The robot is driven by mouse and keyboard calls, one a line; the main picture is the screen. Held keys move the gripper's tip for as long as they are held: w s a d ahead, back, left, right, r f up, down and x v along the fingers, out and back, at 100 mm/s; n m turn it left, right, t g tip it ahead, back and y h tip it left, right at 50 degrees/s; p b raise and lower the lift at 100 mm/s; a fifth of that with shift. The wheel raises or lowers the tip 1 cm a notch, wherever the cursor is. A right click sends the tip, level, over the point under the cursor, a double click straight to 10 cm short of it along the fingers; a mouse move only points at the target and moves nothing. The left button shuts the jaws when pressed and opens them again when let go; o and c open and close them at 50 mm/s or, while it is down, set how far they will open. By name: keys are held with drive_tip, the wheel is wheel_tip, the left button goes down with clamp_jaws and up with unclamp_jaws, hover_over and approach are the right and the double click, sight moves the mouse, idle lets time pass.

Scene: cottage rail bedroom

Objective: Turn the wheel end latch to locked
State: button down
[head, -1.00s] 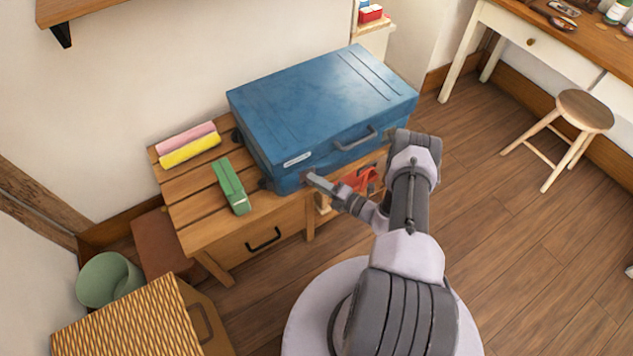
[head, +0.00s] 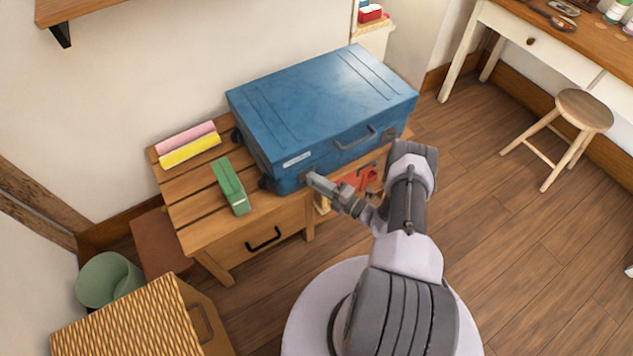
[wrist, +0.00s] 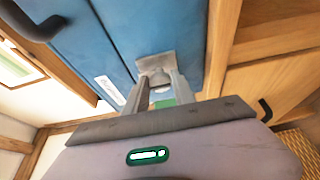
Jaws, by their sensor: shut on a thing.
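The blue suitcase (head: 320,105) lies flat on a slatted wooden bench, its wheels at the left end and its handle on the front side. The wheel end latch (wrist: 156,64) shows in the wrist view as a grey metal piece on the blue front face, near a white label (wrist: 110,90). My gripper (head: 314,179) is at the front side near the wheel end. In the wrist view my gripper (wrist: 159,84) has its fingers closed about the latch. The fingers cover part of the latch, so I cannot tell its exact angle.
A green box (head: 230,187) and pink and yellow rolls (head: 188,145) lie on the wooden bench (head: 186,187) left of the suitcase. A red item (head: 357,180) is below the suitcase, behind my wrist. A woven-top basket (head: 130,318) stands front left. Floor at right is clear around a stool (head: 585,109).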

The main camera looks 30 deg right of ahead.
drive_tip(key=c, duration=1.1)
unclamp_jaws()
drive_tip(key=p+v, duration=0.3)
drive_tip(key=v, duration=1.4)
drive_tip(key=shift+s+d, duration=0.1)
drive_tip(key=shift+s, duration=0.1)
